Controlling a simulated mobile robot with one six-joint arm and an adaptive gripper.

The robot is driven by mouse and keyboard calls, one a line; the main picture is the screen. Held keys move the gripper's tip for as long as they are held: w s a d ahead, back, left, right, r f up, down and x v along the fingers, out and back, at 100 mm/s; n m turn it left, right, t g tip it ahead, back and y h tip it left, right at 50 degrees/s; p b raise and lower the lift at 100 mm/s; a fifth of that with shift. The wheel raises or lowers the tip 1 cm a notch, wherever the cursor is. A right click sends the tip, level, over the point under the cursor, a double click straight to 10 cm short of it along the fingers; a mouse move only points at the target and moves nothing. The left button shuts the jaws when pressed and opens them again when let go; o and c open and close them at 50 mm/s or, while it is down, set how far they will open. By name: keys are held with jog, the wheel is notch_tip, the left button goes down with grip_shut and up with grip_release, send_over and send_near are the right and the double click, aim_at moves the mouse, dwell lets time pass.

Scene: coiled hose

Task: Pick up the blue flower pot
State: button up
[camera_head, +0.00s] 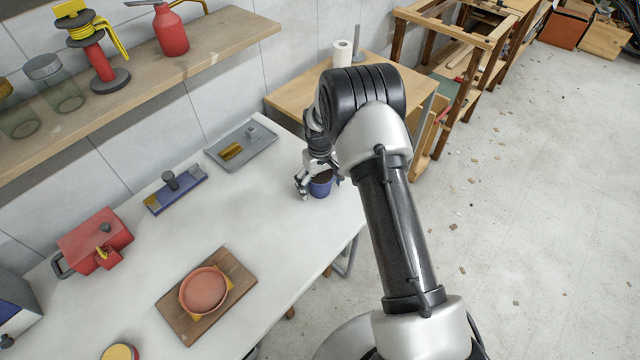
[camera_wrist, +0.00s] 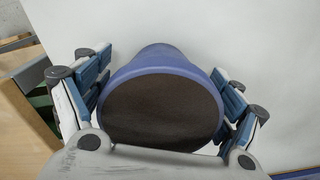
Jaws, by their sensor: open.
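The blue flower pot (camera_head: 321,187) stands on the white table near its right end, partly hidden by my arm. In the wrist view the pot (camera_wrist: 165,60) fills the middle, with dark brown soil (camera_wrist: 160,110) inside its rim. My gripper (camera_head: 304,184) is at the pot. In the wrist view its open fingers (camera_wrist: 168,95) stand on the left and right sides of the pot. I cannot tell whether either finger touches it.
The white table (camera_head: 280,225) has free room in front of the pot. A grey tray (camera_head: 262,153) lies behind it to the left. A red bowl on a wooden board (camera_head: 172,306) and a red box-like pot (camera_head: 95,238) are further left. A wooden shelf (camera_head: 215,45) runs above.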

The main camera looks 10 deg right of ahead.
jog(key=shift+r, duration=0.1)
jog(key=c, duration=1.2)
